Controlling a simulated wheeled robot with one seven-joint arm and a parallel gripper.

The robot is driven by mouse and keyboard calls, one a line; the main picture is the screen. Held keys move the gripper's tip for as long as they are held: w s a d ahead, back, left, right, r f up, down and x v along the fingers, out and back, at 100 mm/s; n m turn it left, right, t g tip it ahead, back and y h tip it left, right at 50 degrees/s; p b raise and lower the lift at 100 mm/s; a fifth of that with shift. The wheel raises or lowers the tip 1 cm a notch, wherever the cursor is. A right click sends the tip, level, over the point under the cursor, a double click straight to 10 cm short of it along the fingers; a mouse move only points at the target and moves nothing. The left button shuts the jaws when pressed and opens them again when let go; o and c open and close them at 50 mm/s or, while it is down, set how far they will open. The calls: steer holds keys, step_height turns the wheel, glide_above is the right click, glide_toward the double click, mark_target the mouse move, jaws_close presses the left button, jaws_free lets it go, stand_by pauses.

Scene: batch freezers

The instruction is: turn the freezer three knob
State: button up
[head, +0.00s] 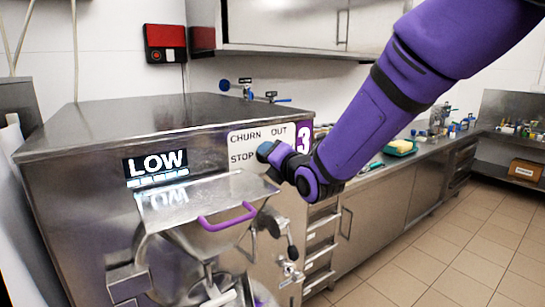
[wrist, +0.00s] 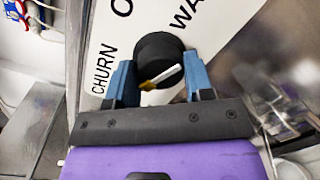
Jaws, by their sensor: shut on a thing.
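The freezer three knob (wrist: 155,48) is a round black dial with a pale pointer line in the wrist view. It sits on a white panel marked CHURN, with other words cut off. My gripper (wrist: 159,64) has one blue finger on each side of the knob and is shut on it. In the head view my gripper (head: 268,152) is at the white label panel (head: 242,138) reading CHURN, OUT and STOP, beside the purple 3 (head: 304,138). The gripper hides the knob there. The steel freezer's display (head: 156,165) reads LOW.
A purple handle (head: 228,217) sticks out from the freezer's front lid, below and left of my gripper. A steel counter (head: 385,168) with a green-and-yellow item runs behind my arm. The tiled floor (head: 440,250) at the right is clear.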

steer(key=n, duration=0.4)
steer(key=shift+f+n, duration=0.15)
steer(key=shift+n, duration=0.15)
stand_by(0.5)
steer(key=o, duration=0.9)
steer(key=shift+s, duration=0.15)
steer(key=v, duration=1)
steer(key=shift+s+d+f, duration=0.1)
steer(key=shift+s+d, duration=0.05)
steer(key=shift+s, duration=0.15)
